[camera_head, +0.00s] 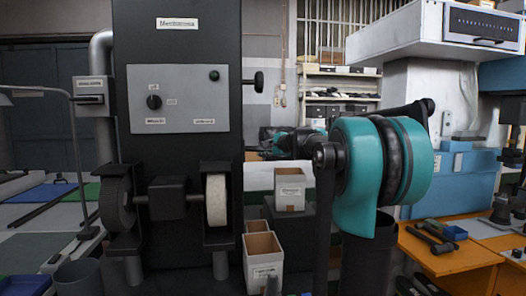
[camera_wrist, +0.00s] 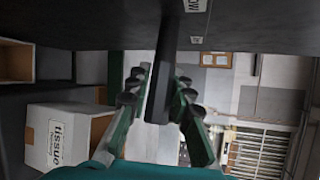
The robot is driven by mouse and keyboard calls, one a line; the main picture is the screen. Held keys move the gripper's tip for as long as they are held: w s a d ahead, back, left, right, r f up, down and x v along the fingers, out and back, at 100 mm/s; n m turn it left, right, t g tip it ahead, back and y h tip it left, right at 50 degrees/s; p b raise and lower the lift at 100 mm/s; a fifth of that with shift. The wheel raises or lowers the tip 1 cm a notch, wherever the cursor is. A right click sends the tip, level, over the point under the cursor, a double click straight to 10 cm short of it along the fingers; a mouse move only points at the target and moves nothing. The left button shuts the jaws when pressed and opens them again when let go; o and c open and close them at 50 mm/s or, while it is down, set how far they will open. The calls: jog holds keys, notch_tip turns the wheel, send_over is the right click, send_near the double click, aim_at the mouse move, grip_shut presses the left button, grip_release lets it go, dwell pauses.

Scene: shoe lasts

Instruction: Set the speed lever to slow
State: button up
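In the wrist view, a long dark bar (camera_wrist: 166,75), which looks like the speed lever, sticks out of the black machine's face. My gripper (camera_wrist: 160,82) has its two fingers apart on either side of the bar; contact is not clear. A white label ending in "OW" (camera_wrist: 196,5) sits beside the bar's root. In the head view my gripper (camera_head: 263,148) is at the right side of the black machine (camera_head: 190,50), small and partly hidden; the bar cannot be made out there. A black knobbed handle (camera_head: 255,82) projects from that side, higher up.
A grey panel (camera_head: 180,125) with a black knob (camera_head: 154,101) is on the machine's front. A white wheel (camera_head: 216,200) stands below it. Open boxes (camera_head: 263,262) stand below my gripper; a tissue box (camera_wrist: 65,138) is left in the wrist view. An orange bench (camera_head: 440,262) is right.

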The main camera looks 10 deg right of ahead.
jog(key=o, duration=0.4)
jog(key=shift+s, duration=0.1)
jog(key=v, duration=1.2)
